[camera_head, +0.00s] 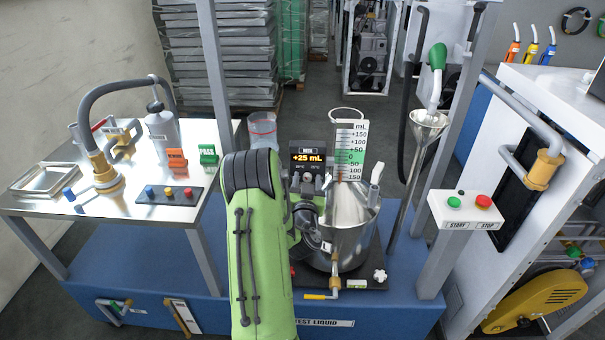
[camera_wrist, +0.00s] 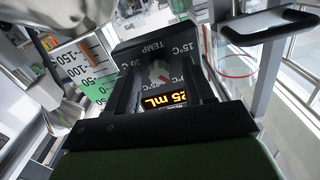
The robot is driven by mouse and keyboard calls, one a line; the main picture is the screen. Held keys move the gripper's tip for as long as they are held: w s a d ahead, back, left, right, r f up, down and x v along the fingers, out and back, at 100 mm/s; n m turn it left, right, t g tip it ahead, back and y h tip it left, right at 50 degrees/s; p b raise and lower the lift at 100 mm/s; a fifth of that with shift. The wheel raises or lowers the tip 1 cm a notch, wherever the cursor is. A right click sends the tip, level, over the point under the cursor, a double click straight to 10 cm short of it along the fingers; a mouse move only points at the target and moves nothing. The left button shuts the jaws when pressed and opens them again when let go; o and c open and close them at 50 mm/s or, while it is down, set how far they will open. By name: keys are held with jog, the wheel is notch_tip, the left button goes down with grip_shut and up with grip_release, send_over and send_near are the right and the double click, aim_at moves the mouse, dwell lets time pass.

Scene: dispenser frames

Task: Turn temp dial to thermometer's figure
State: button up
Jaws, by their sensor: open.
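In the head view the dial (camera_head: 307,178) is small, below an orange display (camera_head: 308,158) reading +25 mL. My gripper (camera_wrist: 163,84) is open, its dark fingers on either side of the dial in the wrist view; contact cannot be told. In the head view it is largely hidden by my green arm. I cannot make out a thermometer with a readable figure.
A white mL scale (camera_head: 350,150) with a green band stands by the steel vessel (camera_head: 350,235), close right of the dial. A clear beaker (camera_head: 262,130) stands behind my arm. A START/STOP box (camera_head: 466,211) is at right. A metal side table (camera_head: 150,228) is at left.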

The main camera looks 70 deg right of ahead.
jog(key=shift+s+a, duration=0.1)
jog(key=shift+a, duration=0.05)
grip_shut()
jog(key=shift+n, duration=0.4)
jog(key=n, duration=0.3)
jog(key=shift+b, duration=0.35)
jog(key=n, duration=0.3)
jog(key=shift+n, duration=0.3)
jog(key=n+b, duration=0.1)
jog(key=n, duration=0.3)
jog(key=shift+n, duration=1.7)
